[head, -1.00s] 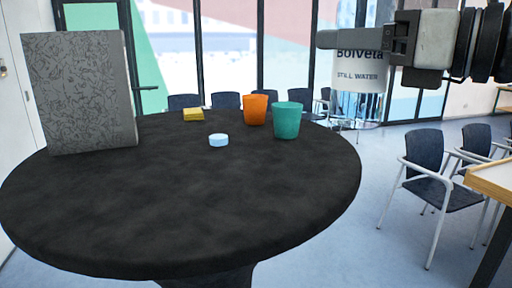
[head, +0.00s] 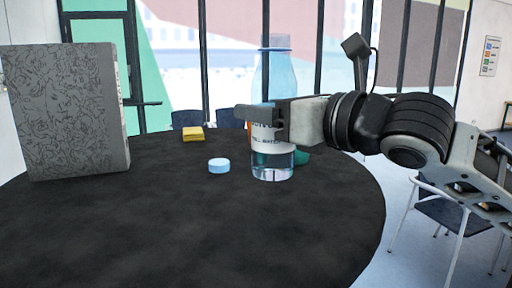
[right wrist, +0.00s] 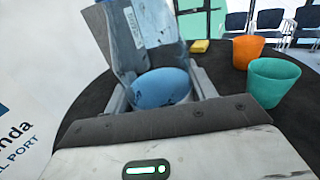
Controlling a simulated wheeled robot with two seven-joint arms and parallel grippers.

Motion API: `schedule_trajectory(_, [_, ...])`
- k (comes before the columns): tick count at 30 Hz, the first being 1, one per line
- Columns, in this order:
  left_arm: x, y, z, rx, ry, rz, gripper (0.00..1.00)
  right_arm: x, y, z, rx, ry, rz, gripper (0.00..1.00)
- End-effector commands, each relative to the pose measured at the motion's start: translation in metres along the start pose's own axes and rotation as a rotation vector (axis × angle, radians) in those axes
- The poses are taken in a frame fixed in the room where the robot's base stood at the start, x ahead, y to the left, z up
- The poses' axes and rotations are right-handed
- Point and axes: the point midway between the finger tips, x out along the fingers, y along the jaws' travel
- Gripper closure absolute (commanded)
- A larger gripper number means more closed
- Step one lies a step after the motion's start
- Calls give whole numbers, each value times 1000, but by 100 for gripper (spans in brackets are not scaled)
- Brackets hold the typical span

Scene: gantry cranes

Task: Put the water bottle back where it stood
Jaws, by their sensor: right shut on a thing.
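The water bottle (head: 274,80) is clear and bluish with a white label. It is upright in the head view, over the right part of the round black table (head: 190,225). My right gripper (head: 262,122) is shut on it around the label, coming in from the right. I cannot tell whether the bottle's base touches the table. In the right wrist view a bluish part of the bottle (right wrist: 158,88) shows between the fingers. My left gripper is not in view.
A teal cup (right wrist: 274,82) and an orange cup (right wrist: 246,51) stand behind the bottle, mostly hidden in the head view.

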Motion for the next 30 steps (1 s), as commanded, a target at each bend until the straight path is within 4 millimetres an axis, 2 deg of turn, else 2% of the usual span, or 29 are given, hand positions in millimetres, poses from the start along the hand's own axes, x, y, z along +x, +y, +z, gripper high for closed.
schedule_trajectory(10, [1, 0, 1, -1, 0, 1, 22, 23, 6, -29, 3, 0, 2, 74])
schedule_trajectory(15, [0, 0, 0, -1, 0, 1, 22, 21, 5, -51, 2, 0, 0, 74])
schedule_trajectory(29, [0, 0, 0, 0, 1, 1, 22, 21, 5, -59, -2, -3, 0, 74])
schedule_trajectory(30, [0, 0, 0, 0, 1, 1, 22, 21, 5, -58, -2, -2, 0, 33])
